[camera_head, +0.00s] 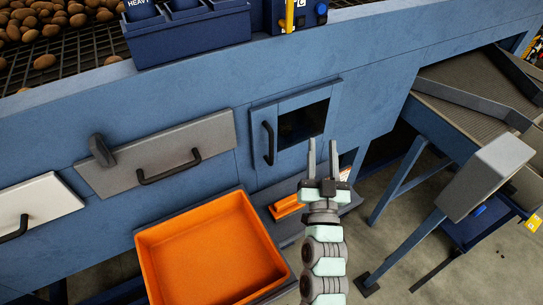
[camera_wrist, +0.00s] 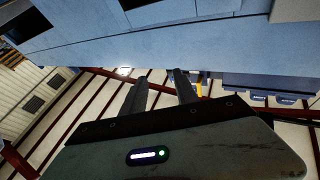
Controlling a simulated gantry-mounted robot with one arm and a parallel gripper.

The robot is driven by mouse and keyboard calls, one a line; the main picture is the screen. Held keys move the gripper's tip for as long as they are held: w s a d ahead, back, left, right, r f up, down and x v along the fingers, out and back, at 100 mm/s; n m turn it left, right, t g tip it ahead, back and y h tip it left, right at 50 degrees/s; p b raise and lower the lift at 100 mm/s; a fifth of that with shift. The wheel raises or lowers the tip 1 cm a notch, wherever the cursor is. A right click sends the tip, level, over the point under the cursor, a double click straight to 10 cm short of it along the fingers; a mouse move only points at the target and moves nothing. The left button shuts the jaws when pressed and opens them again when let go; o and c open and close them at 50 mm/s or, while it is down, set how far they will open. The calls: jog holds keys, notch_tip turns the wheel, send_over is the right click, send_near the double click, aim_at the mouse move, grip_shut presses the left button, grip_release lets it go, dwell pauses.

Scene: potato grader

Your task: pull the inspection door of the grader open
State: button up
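The inspection door (camera_head: 290,160) is a blue panel in the grader's side with a dark square window (camera_head: 303,121). It looks closed, flush in its frame. Its black vertical bar handle (camera_head: 268,143) is on the door's left side. My gripper (camera_head: 323,143) is to the right of the handle, in front of the door's right edge in the head view. Its two fingers point up the picture, apart, with nothing between them. The fingers also show in the wrist view (camera_wrist: 161,75), spread and empty. I cannot identify the door handle in the wrist view.
An orange crate (camera_head: 143,242) stands below and left of the door. A grey drawer-like panel (camera_head: 215,133) with a black handle is left of it. A conveyor (camera_head: 455,105) and a grey box on a post (camera_head: 487,178) are at right. Open floor (camera_head: 400,250) lies at lower right.

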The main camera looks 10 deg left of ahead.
aim_at(272, 141)
jog(key=a+f+n+g+y+b, duration=0.5)
jog(key=a+f+y, duration=0.1)
jog(key=a+f, duration=0.3)
jog(key=x, duration=1.1)
jog(key=shift+w+r, duration=0.1)
jog(key=shift+w, duration=0.15)
jog(key=shift+c, duration=0.5)
grip_shut()
